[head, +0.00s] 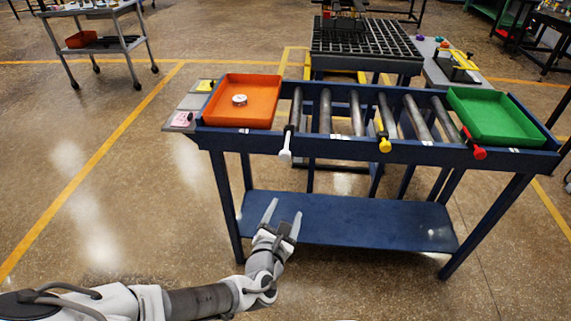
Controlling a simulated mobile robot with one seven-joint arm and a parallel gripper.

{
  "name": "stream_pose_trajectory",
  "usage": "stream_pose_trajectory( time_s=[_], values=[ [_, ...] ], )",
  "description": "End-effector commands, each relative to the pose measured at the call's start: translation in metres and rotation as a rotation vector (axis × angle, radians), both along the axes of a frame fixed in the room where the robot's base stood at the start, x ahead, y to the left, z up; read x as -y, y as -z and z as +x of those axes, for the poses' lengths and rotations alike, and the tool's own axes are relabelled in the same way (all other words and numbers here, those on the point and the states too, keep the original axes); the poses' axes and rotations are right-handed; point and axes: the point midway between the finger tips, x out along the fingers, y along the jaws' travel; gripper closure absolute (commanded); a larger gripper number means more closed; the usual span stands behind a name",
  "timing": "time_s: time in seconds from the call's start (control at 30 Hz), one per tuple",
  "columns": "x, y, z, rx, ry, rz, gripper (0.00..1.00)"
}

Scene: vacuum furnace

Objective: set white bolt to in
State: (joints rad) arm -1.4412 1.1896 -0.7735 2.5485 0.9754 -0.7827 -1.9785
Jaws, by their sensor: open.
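The white bolt (286,146) is on the front of the blue roller table (340,150), at its left side by the orange tray. Its white knob sticks out below and in front of the table's front rail, with its rod running back over the rail. My gripper (283,220) is open and empty. It is in front of the table, below the white knob in the picture and apart from it, over the lower blue shelf in view. A yellow bolt (384,144) and a red bolt (479,152) show farther right on the same rail.
An orange tray (262,84) holding a small round white item (240,100) sits at the table's left end. A green tray (495,115) sits at the right end. Grey rollers (357,112) lie between them. Open floor lies left of the table.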

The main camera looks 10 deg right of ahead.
Motion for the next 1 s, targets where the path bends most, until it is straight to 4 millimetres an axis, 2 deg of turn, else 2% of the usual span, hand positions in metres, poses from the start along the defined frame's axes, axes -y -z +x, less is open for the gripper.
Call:
stream_pose_trajectory(
  time_s=[0.1, 0.2, 0.3, 0.47, 0.63, 0.7, 1.0],
  values=[
    [-0.010, -0.015, 0.006, 0.075, -0.094, -0.178, 0.28],
    [-0.016, -0.026, 0.009, 0.115, -0.137, -0.266, 0.28],
    [-0.019, -0.032, 0.010, 0.137, -0.156, -0.305, 0.28],
    [-0.017, -0.030, 0.019, 0.140, -0.155, -0.310, 0.28],
    [-0.009, -0.027, 0.038, 0.139, -0.151, -0.308, 0.28],
    [-0.006, -0.033, 0.050, 0.138, -0.153, -0.308, 0.28],
    [0.011, -0.033, 0.100, 0.137, -0.152, -0.307, 0.28]
  ],
)
